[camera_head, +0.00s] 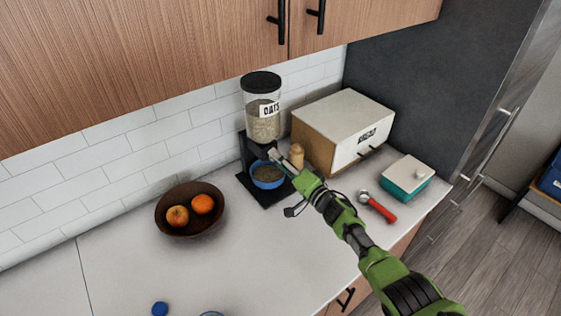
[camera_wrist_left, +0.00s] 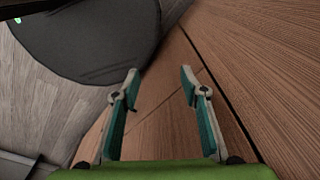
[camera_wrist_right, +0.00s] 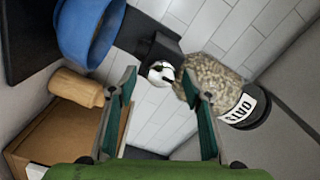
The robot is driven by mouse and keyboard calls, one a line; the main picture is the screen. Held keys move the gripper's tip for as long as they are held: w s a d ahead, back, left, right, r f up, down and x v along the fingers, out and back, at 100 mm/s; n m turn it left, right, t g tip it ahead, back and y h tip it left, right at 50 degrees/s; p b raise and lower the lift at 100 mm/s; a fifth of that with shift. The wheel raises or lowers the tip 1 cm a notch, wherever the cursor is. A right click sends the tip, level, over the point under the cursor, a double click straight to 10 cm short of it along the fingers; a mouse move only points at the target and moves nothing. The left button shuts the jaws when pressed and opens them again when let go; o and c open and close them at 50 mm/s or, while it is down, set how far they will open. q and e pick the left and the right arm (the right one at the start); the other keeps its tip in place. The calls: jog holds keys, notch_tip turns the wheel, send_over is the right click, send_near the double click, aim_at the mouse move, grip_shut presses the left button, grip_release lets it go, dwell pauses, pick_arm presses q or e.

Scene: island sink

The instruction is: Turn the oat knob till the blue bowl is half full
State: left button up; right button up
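The oat dispenser (camera_head: 264,122) stands against the tiled wall, its clear jar holding oats under a black lid. The blue bowl (camera_head: 268,184) sits on its black base with brownish contents, apparently oats; the exact level is hard to tell. My right gripper (camera_head: 281,162) is in front of the dispenser, just above the bowl, and partly covers the bowl. In the right wrist view its fingers are open, and the shiny oat knob (camera_wrist_right: 161,72) shows between and beyond the fingertips. Contact is not visible. My left gripper (camera_wrist_left: 160,76) is open and empty, facing wood panels.
A brown fruit bowl (camera_head: 174,226) stands left of the dispenser. A wooden shaker (camera_head: 296,155) and a bread box (camera_head: 342,128) stand close on the right. A red-handled scoop (camera_head: 378,208) and a teal container (camera_head: 406,178) lie farther right. The front left counter is mostly clear.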

jog(key=shift+s+d, duration=0.1)
jog(key=v, duration=1.1)
jog(key=shift+s+d, duration=0.2)
jog(key=shift+s, duration=0.1)
dwell(0.3)
